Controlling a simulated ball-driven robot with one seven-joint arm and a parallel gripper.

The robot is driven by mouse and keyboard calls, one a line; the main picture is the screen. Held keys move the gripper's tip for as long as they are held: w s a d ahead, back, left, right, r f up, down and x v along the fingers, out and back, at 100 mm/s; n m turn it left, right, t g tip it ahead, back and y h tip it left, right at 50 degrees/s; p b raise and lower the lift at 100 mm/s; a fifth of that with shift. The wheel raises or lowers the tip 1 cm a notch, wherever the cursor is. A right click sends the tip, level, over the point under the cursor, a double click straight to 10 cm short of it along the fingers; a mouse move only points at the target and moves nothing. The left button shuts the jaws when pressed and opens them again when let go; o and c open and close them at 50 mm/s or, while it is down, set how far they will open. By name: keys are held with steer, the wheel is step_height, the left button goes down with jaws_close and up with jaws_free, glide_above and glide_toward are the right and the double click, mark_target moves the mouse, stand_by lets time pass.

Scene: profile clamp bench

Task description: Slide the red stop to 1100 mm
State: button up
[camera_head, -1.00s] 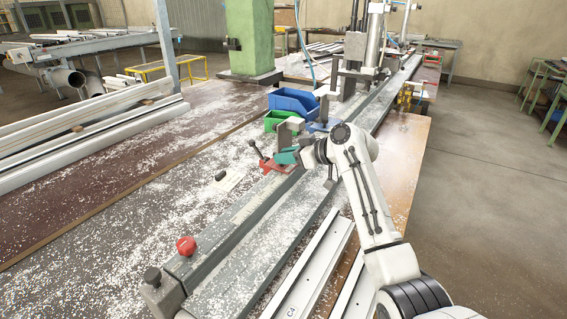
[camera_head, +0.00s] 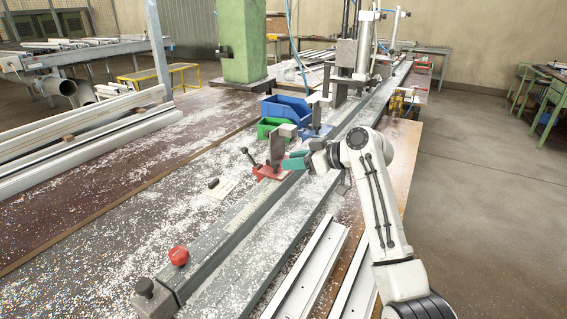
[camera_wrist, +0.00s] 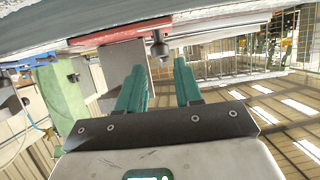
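The red stop (camera_head: 268,173) sits on the long grey rail (camera_head: 225,230), with a grey upright plate (camera_head: 277,148) and a black-knobbed lever on its left side. My gripper (camera_head: 287,161) has teal fingers and is just right of the plate. In the wrist view the picture is turned over: the red stop (camera_wrist: 125,33) runs along the top and its plate (camera_wrist: 117,65) shows behind the left finger. My gripper (camera_wrist: 158,72) is open there, its fingers apart with nothing held between them. A dark knob under the red part shows beyond the gap. I cannot read the scale marks.
White profiles (camera_head: 312,265) lie to the right.

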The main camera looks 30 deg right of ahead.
steer(key=v, duration=0.5)
steer(key=shift+s+d+r, duration=0.1)
steer(key=shift+s+d, duration=0.1)
steer(key=shift+s, duration=0.15)
